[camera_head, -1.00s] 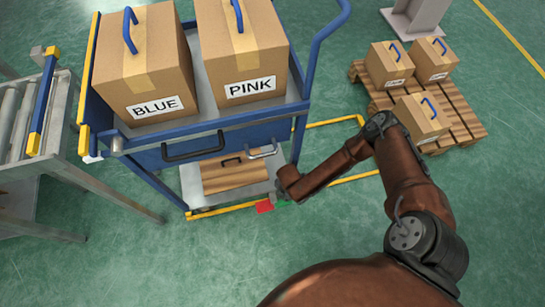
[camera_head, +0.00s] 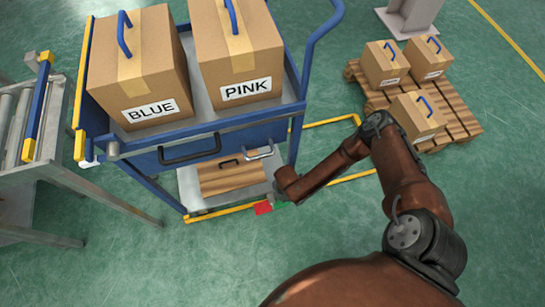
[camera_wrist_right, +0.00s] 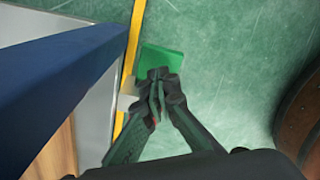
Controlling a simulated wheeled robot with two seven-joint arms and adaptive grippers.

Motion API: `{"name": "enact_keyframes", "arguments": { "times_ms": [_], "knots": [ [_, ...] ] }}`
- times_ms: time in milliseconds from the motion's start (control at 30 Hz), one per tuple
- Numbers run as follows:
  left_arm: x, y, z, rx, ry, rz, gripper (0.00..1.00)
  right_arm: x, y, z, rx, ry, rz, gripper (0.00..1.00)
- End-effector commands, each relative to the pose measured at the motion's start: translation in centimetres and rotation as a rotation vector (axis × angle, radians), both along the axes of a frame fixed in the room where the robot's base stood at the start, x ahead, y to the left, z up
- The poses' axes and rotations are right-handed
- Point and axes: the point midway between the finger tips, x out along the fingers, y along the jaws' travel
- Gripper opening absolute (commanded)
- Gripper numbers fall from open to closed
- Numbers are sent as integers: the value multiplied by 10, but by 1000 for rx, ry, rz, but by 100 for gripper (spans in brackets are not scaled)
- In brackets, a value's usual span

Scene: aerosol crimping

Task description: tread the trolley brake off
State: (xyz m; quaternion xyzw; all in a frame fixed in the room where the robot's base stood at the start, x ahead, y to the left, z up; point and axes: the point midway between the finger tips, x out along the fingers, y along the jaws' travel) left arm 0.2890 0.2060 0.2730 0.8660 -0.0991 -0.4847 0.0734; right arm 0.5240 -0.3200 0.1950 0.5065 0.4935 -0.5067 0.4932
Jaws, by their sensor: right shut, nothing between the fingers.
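The blue trolley (camera_head: 240,122) stands at the left centre in the head view, with its yellow-edged foot near my right arm. A red pedal (camera_head: 263,208) sticks out at its lower front edge. A green pedal (camera_wrist_right: 160,60) shows beside the yellow edge in the wrist view. My right gripper (camera_wrist_right: 160,76) is shut and empty, its fingertips overlapping the near edge of the green pedal; I cannot tell whether they touch it. In the head view my wrist hides most of this gripper. A little red shows between the fingers in the wrist view. My left gripper is out of view.
A roller conveyor (camera_head: 12,115) stands at left. A pallet (camera_head: 458,118) with boxes lies at right. Green floor in front is clear.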

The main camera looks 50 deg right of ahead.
Motion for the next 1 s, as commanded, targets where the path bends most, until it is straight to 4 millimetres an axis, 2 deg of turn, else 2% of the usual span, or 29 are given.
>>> {"name": "enact_keyframes", "arguments": {
  "times_ms": [433, 1000],
  "knots": [
    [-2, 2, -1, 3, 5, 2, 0, 0, 0, -1, 0, 0, 0, 0],
    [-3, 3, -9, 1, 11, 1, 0, 0, 0, -17, 1, 0, 0, 0]
  ]
}}
